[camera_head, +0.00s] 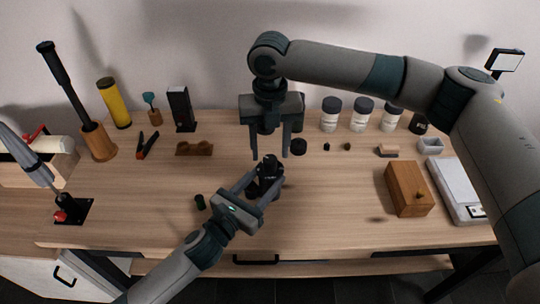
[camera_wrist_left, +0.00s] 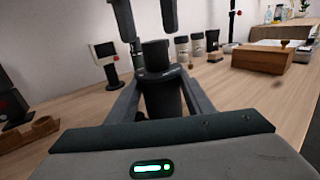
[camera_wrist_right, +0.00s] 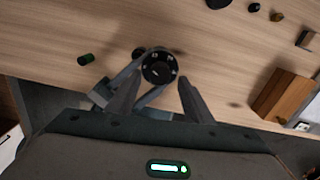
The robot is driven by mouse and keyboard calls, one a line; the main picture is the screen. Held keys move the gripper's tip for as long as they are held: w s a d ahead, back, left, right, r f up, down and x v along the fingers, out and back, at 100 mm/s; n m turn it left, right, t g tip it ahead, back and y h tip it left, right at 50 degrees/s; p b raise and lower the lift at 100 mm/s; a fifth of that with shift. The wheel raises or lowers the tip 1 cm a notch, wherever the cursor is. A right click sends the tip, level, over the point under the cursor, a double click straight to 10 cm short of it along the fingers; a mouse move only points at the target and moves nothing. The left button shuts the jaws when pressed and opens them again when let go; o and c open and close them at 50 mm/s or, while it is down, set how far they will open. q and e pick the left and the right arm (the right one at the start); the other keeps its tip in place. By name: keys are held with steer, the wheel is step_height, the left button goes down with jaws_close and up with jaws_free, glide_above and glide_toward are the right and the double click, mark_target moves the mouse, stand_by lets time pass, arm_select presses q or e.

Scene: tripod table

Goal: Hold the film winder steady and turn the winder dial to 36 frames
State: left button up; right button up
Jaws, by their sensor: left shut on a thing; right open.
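The film winder (camera_head: 268,175) is a black upright cylinder near the middle of the table. Its round black dial (camera_wrist_right: 159,68), with white marks around the rim, is on top; I cannot read its setting surely. It also shows in the left wrist view (camera_wrist_left: 155,54). My left gripper (camera_head: 264,188) comes from the front and is shut on the winder's body below the dial. My right gripper (camera_head: 270,156) points down above the winder, fingers open and empty. In the right wrist view the dial appears between and beyond its fingertips (camera_wrist_right: 157,88), seemingly not touched.
A dark green film roll (camera_head: 200,201) lies left of the winder. A black round cap (camera_head: 298,146) lies behind it. White jars (camera_head: 331,115) with black lids stand at the back. A wooden box (camera_head: 408,189) is at right. The front right table is clear.

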mark_target(270, 158)
steer(key=shift+f, duration=1.55)
steer(key=c, duration=1)
steer(key=shift+c, duration=0.4)
